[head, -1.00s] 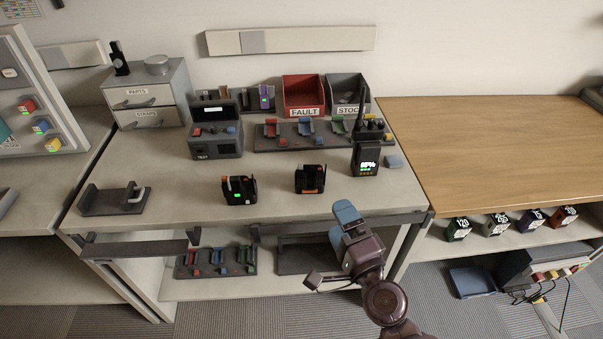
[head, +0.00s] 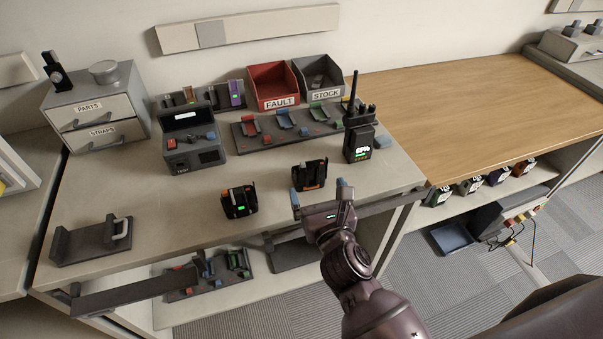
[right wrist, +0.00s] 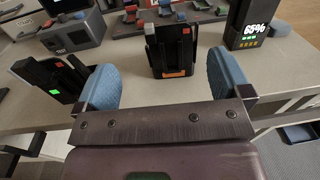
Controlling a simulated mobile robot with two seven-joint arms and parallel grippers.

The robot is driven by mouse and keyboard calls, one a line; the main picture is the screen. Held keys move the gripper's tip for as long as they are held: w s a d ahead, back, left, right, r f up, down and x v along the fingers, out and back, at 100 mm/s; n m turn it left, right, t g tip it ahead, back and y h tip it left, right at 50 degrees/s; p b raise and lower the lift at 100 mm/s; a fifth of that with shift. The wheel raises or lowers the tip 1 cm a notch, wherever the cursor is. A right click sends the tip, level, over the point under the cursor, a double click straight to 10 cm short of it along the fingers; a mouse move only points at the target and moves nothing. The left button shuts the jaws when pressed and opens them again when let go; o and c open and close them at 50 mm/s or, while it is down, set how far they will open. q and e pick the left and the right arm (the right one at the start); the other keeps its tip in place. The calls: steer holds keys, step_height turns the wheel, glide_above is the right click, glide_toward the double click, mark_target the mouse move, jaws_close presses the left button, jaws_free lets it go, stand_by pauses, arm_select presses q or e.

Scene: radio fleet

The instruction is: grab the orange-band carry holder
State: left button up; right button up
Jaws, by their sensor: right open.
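The orange-band carry holder (head: 309,175) is a small black upright holder near the front edge of the grey bench. In the right wrist view the holder (right wrist: 170,48) stands centred beyond the fingers, with an orange band low on its front. My right gripper (head: 319,193) is open and empty, just in front of the holder and apart from it. Its blue fingertips (right wrist: 165,80) are spread to either side in the wrist view. A similar black holder (head: 238,201) with a green light stands to the left. My left gripper is not in view.
A radio (head: 358,145) with a lit display stands right of the holder. A test unit (head: 195,150), a tray of coloured clips (head: 290,125) and red and grey bins (head: 273,86) are behind. A grey cradle (head: 90,241) sits at front left. Bench between is clear.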

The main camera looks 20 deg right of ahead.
mark_target(312, 164)
steer(key=shift+m, duration=0.3)
steer(key=w, duration=0.3)
steer(key=w+d, duration=0.1)
steer(key=w, duration=0.1)
steer(key=shift+w, duration=0.2)
steer(key=shift+w+d+f+b, duration=0.1)
steer(key=shift+w+d+b, duration=0.05)
steer(key=shift+w, duration=1.15)
steer(key=shift+w+d+b, duration=0.15)
steer(key=shift+w, duration=1.15)
steer(key=c, duration=1.3)
